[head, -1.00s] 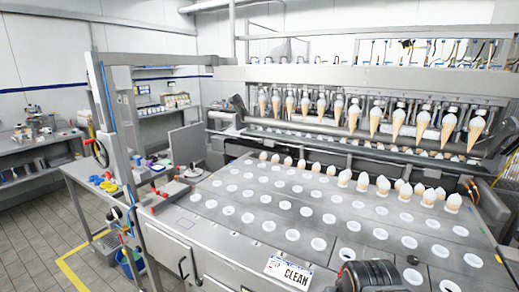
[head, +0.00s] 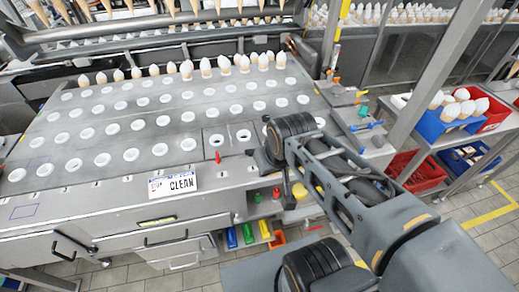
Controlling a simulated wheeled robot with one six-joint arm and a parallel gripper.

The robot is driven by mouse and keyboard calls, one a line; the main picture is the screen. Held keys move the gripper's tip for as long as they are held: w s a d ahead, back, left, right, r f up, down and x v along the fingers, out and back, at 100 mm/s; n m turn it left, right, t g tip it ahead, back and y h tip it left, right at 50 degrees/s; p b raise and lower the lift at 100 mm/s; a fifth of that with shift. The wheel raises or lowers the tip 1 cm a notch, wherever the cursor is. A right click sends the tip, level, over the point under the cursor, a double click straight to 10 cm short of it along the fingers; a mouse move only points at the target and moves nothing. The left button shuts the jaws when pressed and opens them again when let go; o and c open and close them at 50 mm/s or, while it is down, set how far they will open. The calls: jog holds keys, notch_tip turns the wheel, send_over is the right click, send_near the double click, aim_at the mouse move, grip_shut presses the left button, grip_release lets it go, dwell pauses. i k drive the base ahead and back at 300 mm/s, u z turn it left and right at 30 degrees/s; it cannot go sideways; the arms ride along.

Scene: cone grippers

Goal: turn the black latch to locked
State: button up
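A black bent handle (head: 68,247) sits on the front of the machine's cabinet at the lower left in the head view. A longer black pull handle (head: 165,241) is on a drawer front to its right. I cannot tell which, if either, is the black latch, nor whether it is locked. My arm reaches in from the lower right. A small dark part hanging under its far joint looks like my gripper (head: 288,192), in front of the machine's right front corner and well to the right of both handles. Its fingers are not clear.
A CLEAN sign (head: 173,184) lies on the machine's front edge. Several coloured items, including a blue one (head: 231,237), sit below the right corner. A shelf with a blue bin (head: 447,122) and red bins stands at the right. Yellow tape (head: 490,216) marks the floor.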

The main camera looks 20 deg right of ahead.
aim_at(249, 154)
jog(key=k, duration=0.5)
jog(key=z, duration=0.95)
jog(key=i, duration=0.75)
jog(key=u, duration=1.35)
